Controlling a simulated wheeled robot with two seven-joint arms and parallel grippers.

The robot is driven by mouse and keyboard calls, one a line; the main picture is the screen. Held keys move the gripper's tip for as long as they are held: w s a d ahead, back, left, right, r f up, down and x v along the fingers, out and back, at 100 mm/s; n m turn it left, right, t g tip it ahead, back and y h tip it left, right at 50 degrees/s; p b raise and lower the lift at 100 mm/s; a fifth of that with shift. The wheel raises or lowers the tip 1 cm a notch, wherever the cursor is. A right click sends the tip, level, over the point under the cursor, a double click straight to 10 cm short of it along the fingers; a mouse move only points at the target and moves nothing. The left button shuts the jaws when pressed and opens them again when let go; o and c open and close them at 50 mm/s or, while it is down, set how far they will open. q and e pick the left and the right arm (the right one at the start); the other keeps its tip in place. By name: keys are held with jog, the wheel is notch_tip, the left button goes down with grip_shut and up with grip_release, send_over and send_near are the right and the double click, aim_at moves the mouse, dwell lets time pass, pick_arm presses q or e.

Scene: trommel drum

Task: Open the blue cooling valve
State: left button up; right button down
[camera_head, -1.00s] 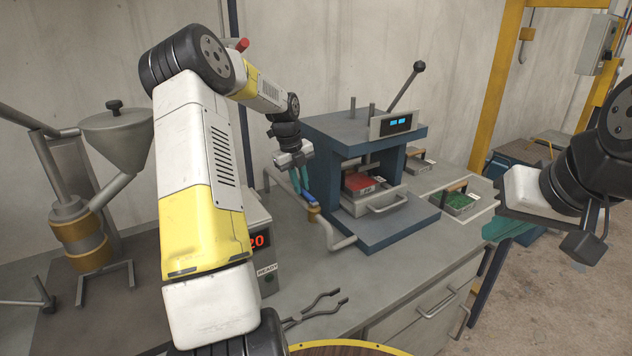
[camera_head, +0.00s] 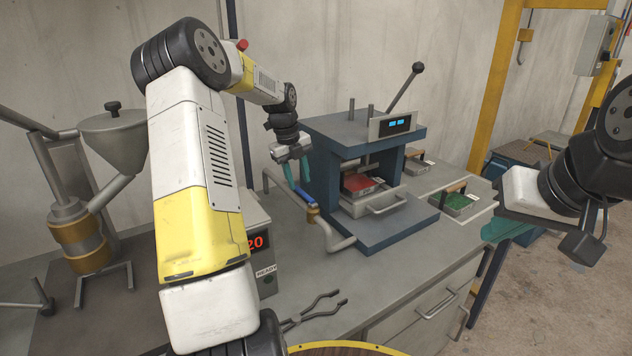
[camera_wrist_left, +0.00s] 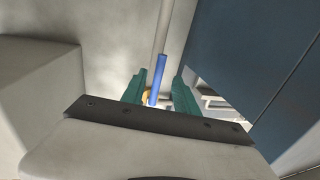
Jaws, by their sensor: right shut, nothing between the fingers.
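The blue valve handle (camera_head: 302,197) is a slim bar on a brass valve body (camera_head: 313,214) in a grey pipe (camera_head: 330,235) beside the press. The handle lies roughly along the pipe. My left gripper (camera_head: 298,177) is at the handle's upper end, its teal fingers apart. In the left wrist view, the blue handle (camera_wrist_left: 158,80) shows in the gap between the open fingers (camera_wrist_left: 161,78), not clamped; the brass body is mostly hidden. My right gripper (camera_head: 508,230) is at the right, shut and empty, away from the valve.
The blue press (camera_head: 375,240) with a raised lever stands right of the valve. Tongs (camera_head: 315,307) lie on the bench in front. Trays (camera_head: 460,203) sit on the right. The bench between valve and tongs is clear.

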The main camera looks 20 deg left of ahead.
pick_arm(q)
jog(key=shift+s+a+r, duration=0.15)
jog(key=shift+s+r, duration=0.05)
jog(key=shift+r, duration=1.05)
jog(key=shift+s+a+r, duration=0.15)
jog(key=shift+r, duration=1.05)
jog(key=s+d+r+n+t+y, duration=0.1)
jog(key=s+d+r+n, duration=0.4)
jog(key=s, duration=0.2)
jog(key=s+d+r+n+t, duration=0.1)
jog(key=s+d+r+n, duration=0.4)
jog(key=s+n, duration=0.15)
jog(key=s+d+n+t+h, duration=0.1)
jog(key=s+d+n, duration=0.1)
jog(key=s+n, duration=0.5)
jog(key=s+d+n+t, duration=0.1)
jog(key=s+d+n, duration=0.2)
jog(key=s+n, duration=0.4)
jog(key=s, duration=0.5)
jog(key=shift+f+t+h, duration=0.2)
jog(key=shift+t+h, duration=0.1)
jog(key=shift+h, duration=0.1)
